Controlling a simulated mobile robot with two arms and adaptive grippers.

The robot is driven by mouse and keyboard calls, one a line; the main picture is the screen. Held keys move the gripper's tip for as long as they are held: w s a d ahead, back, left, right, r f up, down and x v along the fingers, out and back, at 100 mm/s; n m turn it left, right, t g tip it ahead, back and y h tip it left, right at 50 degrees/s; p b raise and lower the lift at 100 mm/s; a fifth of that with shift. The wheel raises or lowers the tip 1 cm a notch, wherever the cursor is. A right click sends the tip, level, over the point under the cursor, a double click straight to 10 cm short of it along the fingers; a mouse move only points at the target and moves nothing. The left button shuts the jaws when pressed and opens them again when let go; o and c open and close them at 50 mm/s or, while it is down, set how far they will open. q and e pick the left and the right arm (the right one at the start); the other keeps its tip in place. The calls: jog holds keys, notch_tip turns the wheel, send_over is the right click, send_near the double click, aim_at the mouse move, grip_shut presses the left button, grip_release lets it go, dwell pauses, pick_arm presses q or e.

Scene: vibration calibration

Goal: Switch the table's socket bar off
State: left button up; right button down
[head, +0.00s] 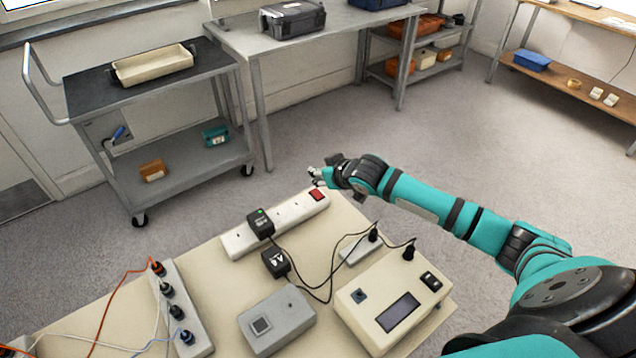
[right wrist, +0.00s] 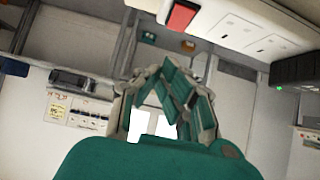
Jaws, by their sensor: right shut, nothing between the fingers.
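The white socket bar (head: 285,222) lies along the far edge of the beige table (head: 215,280). Its red switch (head: 317,195) is at its right end. A black plug (head: 260,222) sits in the bar. My right gripper (head: 316,177) is at the far side of the red switch end, close to it; contact cannot be told. In the right wrist view the gripper (right wrist: 172,78) is shut and empty, with the red switch (right wrist: 183,15) and the white bar (right wrist: 235,30) above it. My left gripper is not in view.
A beige device (head: 395,305), a grey box (head: 277,320), a black adapter (head: 275,262) and cables occupy the table. A second socket strip (head: 180,305) stands at left. A trolley (head: 150,85) and a grey workbench (head: 300,40) stand beyond. Floor between is clear.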

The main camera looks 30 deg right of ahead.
aim_at(317, 191)
notch_tip(317, 191, down, 3)
jog(key=shift+r, duration=0.2)
jog(key=shift+w+f, duration=0.1)
jog(key=shift+f, duration=0.4)
jog(key=shift+p, duration=0.4)
jog(key=shift+w+g+p, duration=0.25)
jog(key=shift+g+p, duration=0.25)
jog(key=shift+p, duration=0.55)
jog(key=shift+a+f+p, duration=0.1)
jog(key=shift+f+p, duration=0.15)
jog(key=shift+p, duration=0.05)
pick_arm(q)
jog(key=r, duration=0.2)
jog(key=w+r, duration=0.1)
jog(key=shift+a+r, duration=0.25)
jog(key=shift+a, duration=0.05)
pick_arm(e)
jog(key=shift+w+f, duration=0.1)
jog(key=shift+f, duration=0.25)
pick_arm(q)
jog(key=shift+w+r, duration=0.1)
